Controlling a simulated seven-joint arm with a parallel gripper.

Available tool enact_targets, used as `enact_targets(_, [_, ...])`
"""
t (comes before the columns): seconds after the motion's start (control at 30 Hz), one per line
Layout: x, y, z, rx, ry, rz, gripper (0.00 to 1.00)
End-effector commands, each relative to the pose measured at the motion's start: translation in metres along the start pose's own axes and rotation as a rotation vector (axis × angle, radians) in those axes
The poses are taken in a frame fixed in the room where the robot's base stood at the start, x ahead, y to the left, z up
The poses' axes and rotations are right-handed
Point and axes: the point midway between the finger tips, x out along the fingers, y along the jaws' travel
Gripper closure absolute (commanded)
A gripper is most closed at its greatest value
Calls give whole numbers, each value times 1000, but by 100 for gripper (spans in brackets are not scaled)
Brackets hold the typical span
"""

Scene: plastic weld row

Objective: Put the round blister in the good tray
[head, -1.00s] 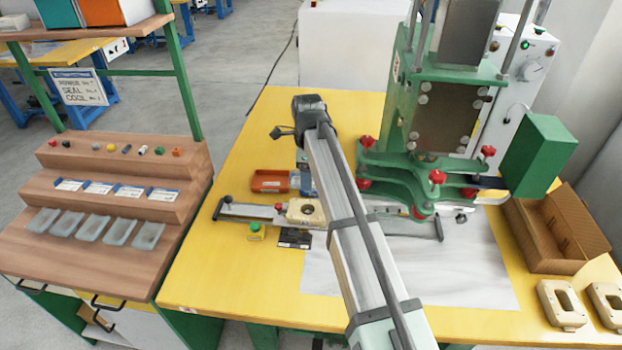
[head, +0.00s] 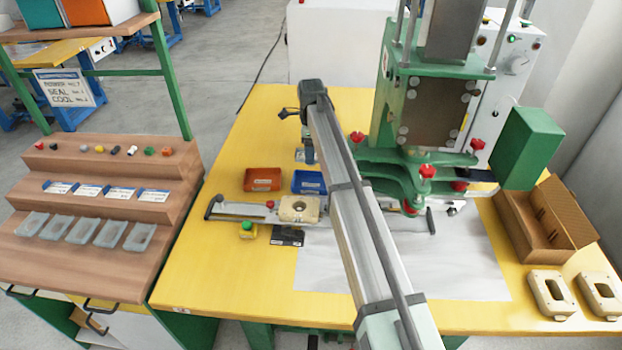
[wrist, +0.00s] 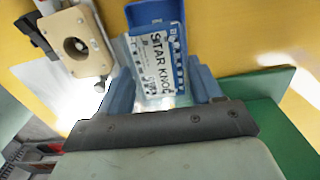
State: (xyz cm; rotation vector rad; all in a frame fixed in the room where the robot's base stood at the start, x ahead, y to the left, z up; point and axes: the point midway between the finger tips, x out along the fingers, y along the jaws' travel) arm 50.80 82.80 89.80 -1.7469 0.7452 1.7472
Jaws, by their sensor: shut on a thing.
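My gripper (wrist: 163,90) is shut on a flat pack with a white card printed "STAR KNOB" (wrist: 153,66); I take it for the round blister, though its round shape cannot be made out. In the head view my gripper (head: 305,152) hangs over the table behind the trays, partly hidden by my arm. A blue tray (head: 309,182) sits on the table, partly behind my arm, and an orange tray (head: 262,180) is left of it. I cannot read which is marked good. The blue tray (wrist: 155,12) also shows just beyond the pack in the wrist view.
A sliding fixture with a cream nest (head: 285,208) lies in front of the trays. The green press (head: 430,165) stands close on the right. A cardboard box (head: 540,225) and cream blocks (head: 550,293) are farther right. A wooden stepped rack (head: 110,210) stands left.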

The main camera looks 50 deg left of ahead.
Motion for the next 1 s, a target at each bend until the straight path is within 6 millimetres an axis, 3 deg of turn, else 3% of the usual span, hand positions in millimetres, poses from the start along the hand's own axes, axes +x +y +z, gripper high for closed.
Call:
enact_targets(0.3, [48, 1, 0, -1, 0, 1, 55])
enact_targets(0.7, [87, 1, 0, 0, 0, 1, 55])
enact_targets(1.0, [91, 1, 0, 0, 0, 0, 55])
